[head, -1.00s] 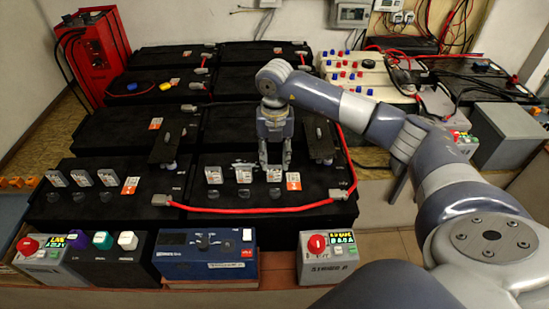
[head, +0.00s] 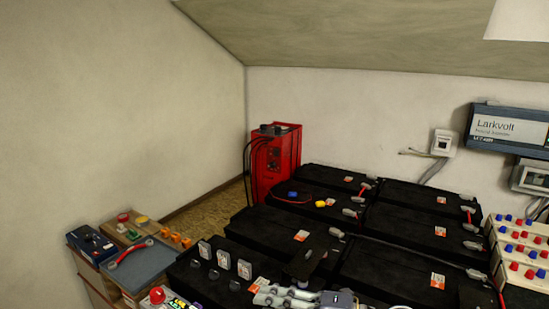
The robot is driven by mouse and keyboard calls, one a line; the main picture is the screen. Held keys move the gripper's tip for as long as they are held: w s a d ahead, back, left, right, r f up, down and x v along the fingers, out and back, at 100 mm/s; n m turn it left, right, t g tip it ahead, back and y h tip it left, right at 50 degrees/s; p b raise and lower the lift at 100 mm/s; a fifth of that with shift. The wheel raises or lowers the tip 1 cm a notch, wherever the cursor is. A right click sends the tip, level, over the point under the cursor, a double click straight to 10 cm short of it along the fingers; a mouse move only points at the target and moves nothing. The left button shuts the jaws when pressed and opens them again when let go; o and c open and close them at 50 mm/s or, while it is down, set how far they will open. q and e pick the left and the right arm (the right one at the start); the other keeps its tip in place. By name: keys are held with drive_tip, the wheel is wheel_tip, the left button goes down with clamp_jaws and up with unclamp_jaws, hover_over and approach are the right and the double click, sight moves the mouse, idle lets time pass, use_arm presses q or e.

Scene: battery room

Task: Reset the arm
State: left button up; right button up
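My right gripper (head: 288,296) shows at the bottom edge of the head view, cut off by the frame. It points left with its wrist at its right, over the front part of the black batteries (head: 275,230). Whether its fingers are open or shut cannot be told. Most of my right arm is outside the picture. My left arm and gripper are not in view.
A red charger (head: 275,160) with black cables stands in the back corner. A blue-grey bench top (head: 140,262) with a red-handled tool (head: 130,252) is at lower left, beside a dark blue box (head: 92,242). A terminal block (head: 522,250) is at right. Wall units hang at right.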

wheel_tip(320, 180, up, 6)
drive_tip(key=w+d+m+t+y, duration=0.1)
drive_tip(key=m+t, duration=0.4)
drive_tip(key=t, duration=0.1)
drive_tip(key=w+d+m+t+h, duration=0.3)
drive_tip(key=d+m+t+h, duration=0.5)
drive_tip(key=m, duration=0.4)
drive_tip(key=s+d+f+m+g+h, duration=0.2)
drive_tip(key=s+d+f+m+h, duration=0.1)
drive_tip(key=d+f+m+h, duration=0.3)
drive_tip(key=s+d+f+m+g+h, duration=0.25)
drive_tip(key=d+f+m+h, duration=0.2)
drive_tip(key=f, duration=0.45)
drive_tip(key=s+d+f+m+g+y, duration=0.1)
drive_tip(key=s+f+g, duration=0.55)
drive_tip(key=s, duration=0.45)
drive_tip(key=s+f+g+y, duration=0.1)
drive_tip(key=s+f+g, duration=0.4)
drive_tip(key=s+f, duration=0.7)
drive_tip(key=f, duration=1)
drive_tip(key=s+f, duration=0.2)
drive_tip(key=f, duration=1)
drive_tip(key=s+d+f+g, duration=0.2)
drive_tip(key=s+d+f, duration=0.1)
drive_tip(key=s+f, duration=1.2)
drive_tip(key=shift+s+d+f, duration=0.15)
drive_tip(key=shift+s+f, duration=0.25)
drive_tip(key=shift+s, duration=0.15)
